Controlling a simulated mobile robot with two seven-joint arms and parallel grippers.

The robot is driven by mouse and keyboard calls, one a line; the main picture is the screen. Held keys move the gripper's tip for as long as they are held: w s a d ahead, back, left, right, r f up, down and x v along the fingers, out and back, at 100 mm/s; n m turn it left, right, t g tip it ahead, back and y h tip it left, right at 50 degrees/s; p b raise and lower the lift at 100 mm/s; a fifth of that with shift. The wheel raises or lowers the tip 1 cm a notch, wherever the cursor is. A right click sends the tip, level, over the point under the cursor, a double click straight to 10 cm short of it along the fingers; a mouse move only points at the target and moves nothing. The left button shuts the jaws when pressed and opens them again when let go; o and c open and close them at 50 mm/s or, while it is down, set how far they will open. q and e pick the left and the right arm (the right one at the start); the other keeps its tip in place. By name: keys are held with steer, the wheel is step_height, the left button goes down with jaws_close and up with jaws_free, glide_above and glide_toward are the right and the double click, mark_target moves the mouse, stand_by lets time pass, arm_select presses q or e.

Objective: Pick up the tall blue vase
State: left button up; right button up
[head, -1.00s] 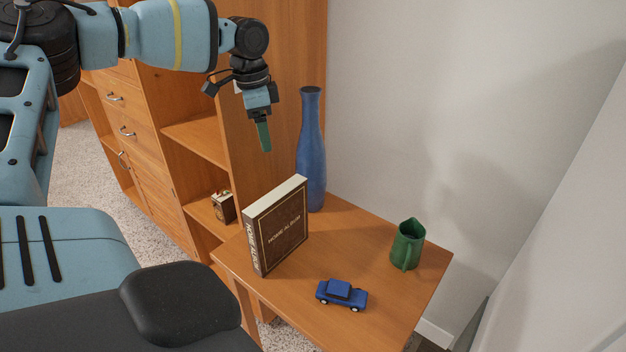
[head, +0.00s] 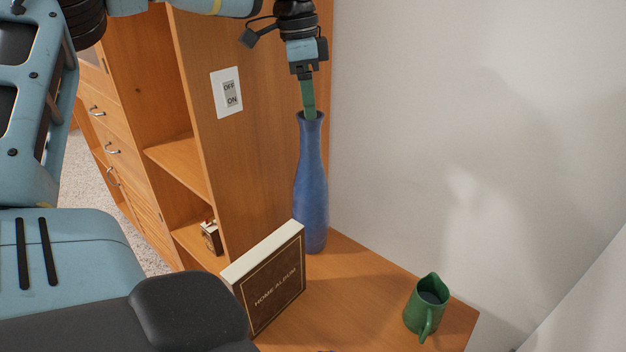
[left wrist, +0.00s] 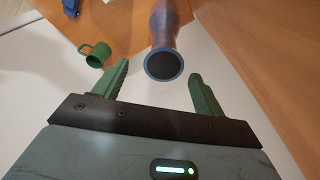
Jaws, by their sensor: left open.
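The tall blue vase (head: 312,190) stands upright at the back of the small wooden table, close to the tall cabinet's side panel. My left gripper (head: 309,115) points down at the vase's mouth in the head view, its green finger overlapping the rim there. In the left wrist view the vase's dark round mouth (left wrist: 164,66) lies ahead, between the lines of the two open green fingers (left wrist: 160,82). The gripper is open and empty; whether a finger touches the rim I cannot tell. My right gripper is not in view.
A brown home album (head: 270,285) stands on the table in front of the vase. A green mug (head: 425,308) stands to the right, and also shows in the left wrist view (left wrist: 95,53). The cabinet panel with a switch plate (head: 227,92) rises close to the left. A white wall is behind.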

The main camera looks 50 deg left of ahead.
mark_target(312, 128)
arm_select(q)
steer(key=shift+w+a+r, duration=0.1)
steer(key=shift+r, duration=0.05)
steer(key=shift+f, duration=0.85)
steer(key=shift+w+f, duration=0.15)
steer(key=shift+f, duration=1.35)
steer(key=shift+w+f, duration=0.15)
steer(key=shift+f, duration=1.35)
jaws_close()
steer(key=shift+w+r, duration=0.1)
steer(key=shift+r, duration=0.05)
